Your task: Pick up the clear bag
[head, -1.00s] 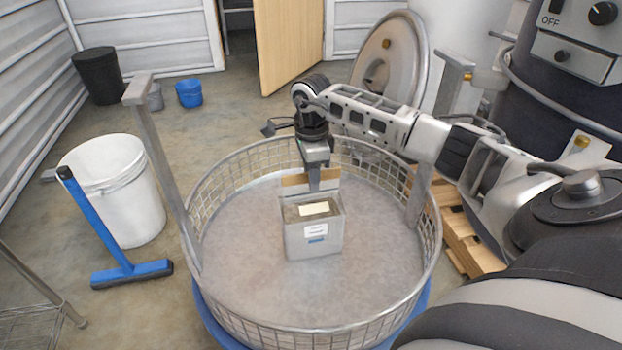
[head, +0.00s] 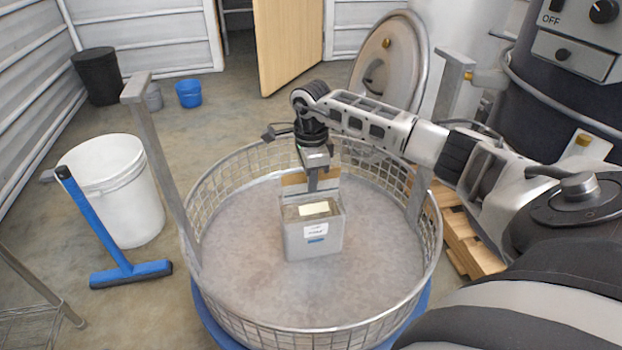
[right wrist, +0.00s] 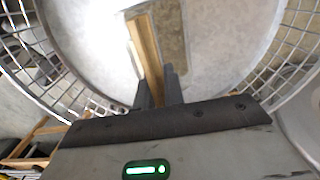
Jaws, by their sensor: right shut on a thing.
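The clear bag (head: 313,238) stands upright on the floor of the round wire basket (head: 240,290), near its middle. It looks greyish, with a white and blue label on its front and a tan strip along its top. My right gripper (head: 312,188) comes down from above and is shut on the bag's top edge. In the right wrist view, the fingers (right wrist: 158,88) close on the tan strip (right wrist: 147,50). The wrist view is too washed out to show the bag's body clearly. My left gripper is not in view.
The basket's mesh wall and two upright metal posts (head: 165,160) surround the bag. A white bucket (head: 125,210) and a blue squeegee (head: 100,235) stand outside at left. A round metal lid (head: 385,65) and a dark machine (head: 560,100) stand at right.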

